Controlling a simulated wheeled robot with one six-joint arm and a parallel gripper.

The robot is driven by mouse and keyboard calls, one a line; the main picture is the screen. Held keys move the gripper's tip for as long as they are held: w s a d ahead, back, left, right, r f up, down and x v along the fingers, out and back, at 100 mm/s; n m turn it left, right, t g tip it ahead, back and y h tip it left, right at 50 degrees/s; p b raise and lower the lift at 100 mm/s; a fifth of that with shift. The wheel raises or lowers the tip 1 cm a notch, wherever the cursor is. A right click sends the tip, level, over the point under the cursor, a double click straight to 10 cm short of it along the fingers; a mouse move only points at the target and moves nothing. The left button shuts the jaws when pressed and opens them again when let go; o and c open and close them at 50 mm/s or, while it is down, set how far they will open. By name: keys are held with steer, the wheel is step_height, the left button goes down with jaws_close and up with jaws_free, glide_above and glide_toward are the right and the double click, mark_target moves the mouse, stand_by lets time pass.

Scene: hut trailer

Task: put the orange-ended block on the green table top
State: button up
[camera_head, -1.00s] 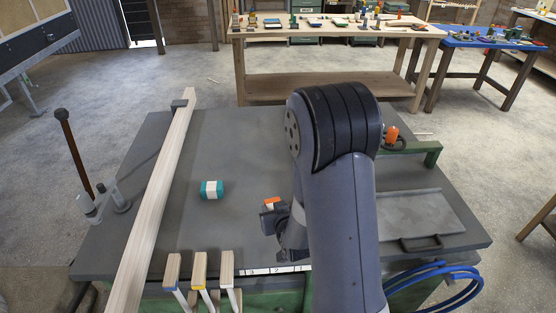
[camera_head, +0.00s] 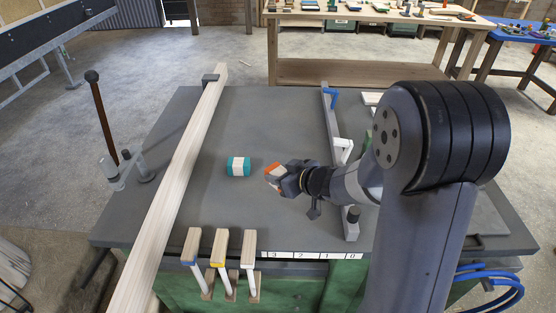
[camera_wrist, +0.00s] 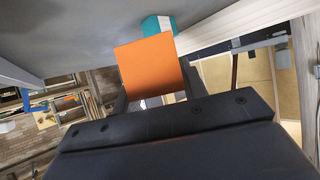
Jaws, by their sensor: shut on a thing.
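The orange-ended block (camera_head: 273,171) is pale with an orange end and is held tilted in my gripper (camera_head: 281,176). My gripper is shut on it, above the middle of the grey-topped table (camera_head: 270,115), just right of the teal-ended block (camera_head: 238,167). In the wrist view the orange end (camera_wrist: 150,65) faces the camera and hides most of the block. The teal-ended block (camera_wrist: 158,24) shows behind it. The near table has green sides (camera_head: 290,295) but its top looks grey; I see no clearly green table top.
A long pale board (camera_head: 175,180) lies along the table's left side. Several upright wooden pieces (camera_head: 220,245) stand at the front edge by a number scale (camera_head: 310,256). A grey fence with a blue handle (camera_head: 333,97) is to the right. A wooden bench (camera_head: 370,75) stands behind.

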mark_target(280, 205)
step_height(280, 205, down, 9)
steer(key=shift+f+b, duration=0.15)
steer(key=shift+b, duration=1)
steer(key=shift+f, duration=0.15)
steer(key=o, duration=1)
steer(key=shift+c, duration=0.2)
steer(key=shift+r, duration=0.3)
steer(key=p+v, duration=0.1)
steer(key=v, duration=1.1)
steer(key=shift+f, duration=0.1)
